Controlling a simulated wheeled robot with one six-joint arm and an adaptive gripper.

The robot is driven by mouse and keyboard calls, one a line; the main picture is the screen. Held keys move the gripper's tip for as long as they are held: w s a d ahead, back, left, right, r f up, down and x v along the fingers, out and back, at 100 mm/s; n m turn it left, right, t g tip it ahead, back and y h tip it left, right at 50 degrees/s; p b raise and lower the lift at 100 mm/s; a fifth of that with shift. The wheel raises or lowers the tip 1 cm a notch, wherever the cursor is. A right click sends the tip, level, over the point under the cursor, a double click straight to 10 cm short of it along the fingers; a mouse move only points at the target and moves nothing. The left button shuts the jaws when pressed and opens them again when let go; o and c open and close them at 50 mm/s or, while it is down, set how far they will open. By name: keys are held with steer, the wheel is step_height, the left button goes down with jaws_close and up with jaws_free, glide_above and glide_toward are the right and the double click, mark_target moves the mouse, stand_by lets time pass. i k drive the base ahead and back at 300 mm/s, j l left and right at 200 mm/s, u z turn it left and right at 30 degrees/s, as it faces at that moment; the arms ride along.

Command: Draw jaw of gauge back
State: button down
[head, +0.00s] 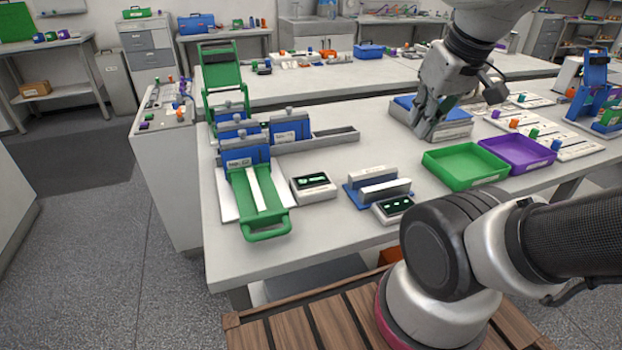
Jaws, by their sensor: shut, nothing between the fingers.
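What looks like the gauge is a low device with a blue base (352,197) near the table's front edge. Two upright grey blocks stand on it, a front one (385,190) and a back one (376,175), close together. I cannot tell which block is the moving jaw, nor whether a gap lies between them. A small grey box with a dark lit display (394,208) sits at its front right. My gripper (425,136) points down, shut and empty, behind and to the right of the gauge, beside a blue-topped grey block (400,112). It is clear of the gauge.
A green tray (465,167) and a purple tray (518,154) stand right of the gauge. A second display box (313,187) and a green-and-blue fixture with a handle (264,222) stand left. Bare tabletop (365,150) lies behind the gauge.

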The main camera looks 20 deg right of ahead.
mark_target(259, 205)
steer(key=k+l, duration=0.25)
steer(key=k, duration=0.25)
steer(key=k+l, duration=0.3)
steer(key=k, duration=0.2)
steer(key=i+u, duration=0.05)
